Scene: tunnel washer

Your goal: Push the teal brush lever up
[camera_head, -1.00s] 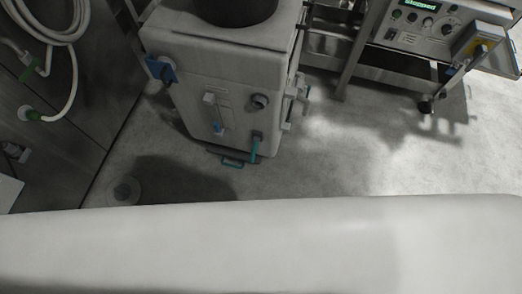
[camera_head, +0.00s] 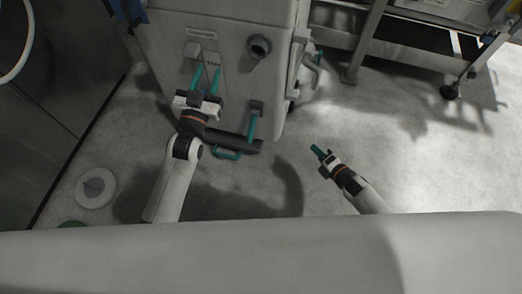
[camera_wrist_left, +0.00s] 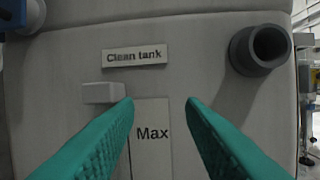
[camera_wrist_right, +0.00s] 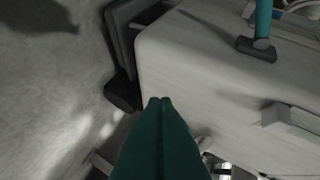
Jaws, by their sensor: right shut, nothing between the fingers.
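The teal brush lever (camera_head: 251,124) is mounted on a dark block low at the right of the grey machine's front and points down. It also shows at the top right of the right wrist view (camera_wrist_right: 263,20). My left gripper (camera_head: 207,75) is open and empty in front of the machine's label panel, left of and above the lever. My right gripper (camera_head: 317,150) is shut and empty, out in the air to the right of the machine and lower than the lever in the picture. Its closed fingers (camera_wrist_right: 160,102) point toward the machine's edge.
A teal loop handle (camera_head: 227,155) sits at the machine's bottom edge. A dark round port (camera_head: 259,46) and a "Clean tank" label (camera_wrist_left: 134,56) are on the front. A metal-framed table (camera_head: 360,50) stands at the right. Floor is clear between them.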

